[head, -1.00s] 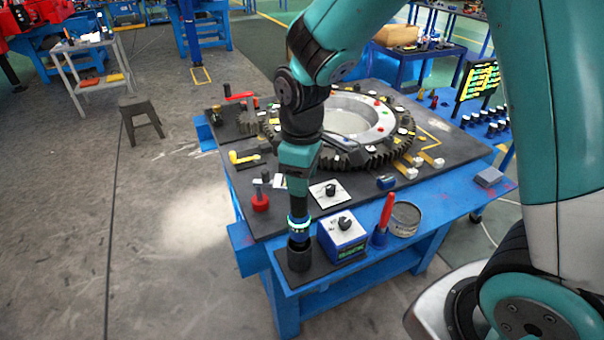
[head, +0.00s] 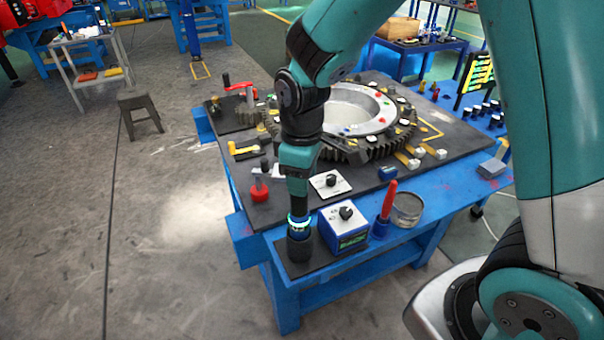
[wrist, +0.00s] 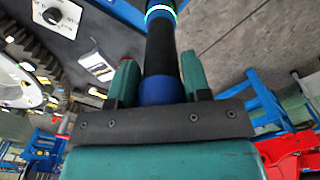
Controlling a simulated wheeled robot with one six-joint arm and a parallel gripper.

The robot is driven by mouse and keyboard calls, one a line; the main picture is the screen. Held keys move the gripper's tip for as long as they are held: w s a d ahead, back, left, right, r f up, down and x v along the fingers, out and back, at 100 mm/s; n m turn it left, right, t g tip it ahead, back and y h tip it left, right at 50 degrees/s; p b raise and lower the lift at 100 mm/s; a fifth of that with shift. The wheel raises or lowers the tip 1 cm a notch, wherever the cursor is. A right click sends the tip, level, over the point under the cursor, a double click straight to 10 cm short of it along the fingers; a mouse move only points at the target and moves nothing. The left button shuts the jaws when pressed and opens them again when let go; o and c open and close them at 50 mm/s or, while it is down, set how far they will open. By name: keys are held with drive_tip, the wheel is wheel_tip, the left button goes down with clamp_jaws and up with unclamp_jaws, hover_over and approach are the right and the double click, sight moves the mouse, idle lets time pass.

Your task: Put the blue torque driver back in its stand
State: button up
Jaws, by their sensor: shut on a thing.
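My gripper (head: 297,178) points straight down over the near left corner of the blue table and is shut on the torque driver. In the wrist view the driver's blue part (wrist: 161,90) sits between the two green fingers, with its black shaft (wrist: 161,48) running away to a glowing ring. In the head view the driver (head: 298,204) hangs upright, its glowing ring just over a black round stand (head: 299,248) at the table corner. The driver's lower end is hidden, in or right at the stand's mouth. I cannot tell how deep it sits.
Right beside the stand is a blue box with a black knob (head: 342,230). A red-handled tool (head: 388,200) and a round tin (head: 407,209) stand further right. A red-based peg (head: 259,190) is to the left. A large gear ring (head: 355,112) fills the table's middle.

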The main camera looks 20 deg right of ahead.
drive_tip(key=shift+f+b, duration=0.8)
drive_tip(key=shift+f, duration=0.4)
drive_tip(key=o, duration=1.3)
drive_tip(key=shift+o, duration=0.2)
wheel_tip(320, 180, up, 5)
drive_tip(key=p, duration=0.4)
drive_tip(key=shift+r+p, duration=0.1)
drive_tip(key=shift+p, duration=0.2)
wheel_tip(320, 180, up, 17)
drive_tip(key=b, duration=0.3)
drive_tip(key=s+a+f+m+y+b, duration=0.1)
drive_tip(key=s+a+f+y+b, duration=0.1)
drive_tip(key=s+f, duration=0.3)
drive_tip(key=s+a+f+m+y+b, duration=0.1)
drive_tip(key=s+f, duration=0.4)
drive_tip(key=s, duration=0.8)
drive_tip(key=shift+a+f+y+b, duration=0.15)
drive_tip(key=shift+a+y+b, duration=0.35)
drive_tip(key=shift+a, duration=0.55)
